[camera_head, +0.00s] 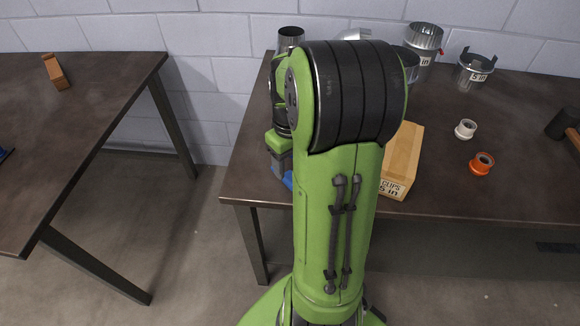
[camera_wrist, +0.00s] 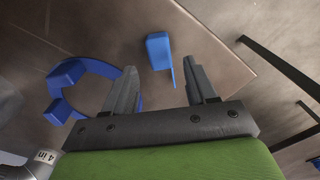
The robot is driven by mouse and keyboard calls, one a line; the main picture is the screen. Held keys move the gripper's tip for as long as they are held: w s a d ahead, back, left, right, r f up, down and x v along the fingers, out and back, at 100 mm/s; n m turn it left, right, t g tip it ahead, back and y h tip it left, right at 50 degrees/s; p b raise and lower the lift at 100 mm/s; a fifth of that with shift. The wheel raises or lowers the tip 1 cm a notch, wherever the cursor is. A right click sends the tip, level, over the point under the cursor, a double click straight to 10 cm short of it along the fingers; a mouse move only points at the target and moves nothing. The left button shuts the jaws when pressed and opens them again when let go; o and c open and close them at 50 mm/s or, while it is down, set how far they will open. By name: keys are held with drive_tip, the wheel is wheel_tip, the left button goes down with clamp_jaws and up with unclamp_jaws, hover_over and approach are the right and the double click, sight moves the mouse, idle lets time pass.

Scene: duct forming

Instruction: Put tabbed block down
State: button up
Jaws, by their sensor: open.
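In the wrist view, the blue tabbed block (camera_wrist: 158,48), with a thin tab on one side, rests on the dark table (camera_wrist: 225,50) near its edge. My gripper (camera_wrist: 160,66) is open, its two fingers apart on either side of the tab's end. I cannot tell whether a finger touches the block. A blue ring with blocks on it (camera_wrist: 57,80) lies left of my gripper, partly behind the left finger. In the head view, my arm hides most of this area; only a bit of blue (camera_head: 288,181) shows beside my wrist.
A wooden box marked "CLIPS 5 in" (camera_head: 402,160) stands right of my arm. Metal duct pieces (camera_head: 474,72) stand at the back. White (camera_head: 465,129) and orange (camera_head: 482,163) rolls lie farther right. A second table (camera_head: 75,130) is left, across a floor gap.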

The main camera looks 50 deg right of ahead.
sight(290, 176)
wheel_tip(290, 176, up, 9)
drive_tip(key=p, duration=0.2)
drive_tip(key=s+a+r+t, duration=0.1)
drive_tip(key=s+a+t, duration=0.1)
drive_tip(key=a, duration=0.4)
drive_tip(key=s+a+r+n+t, duration=0.1)
drive_tip(key=s+a, duration=0.3)
drive_tip(key=a, duration=0.3)
drive_tip(key=s+a+r+t, duration=0.2)
drive_tip(key=s+a, duration=0.1)
drive_tip(key=a, duration=0.4)
drive_tip(key=shift+s+t, duration=0.2)
drive_tip(key=shift+t, duration=0.1)
drive_tip(key=shift+r, duration=0.1)
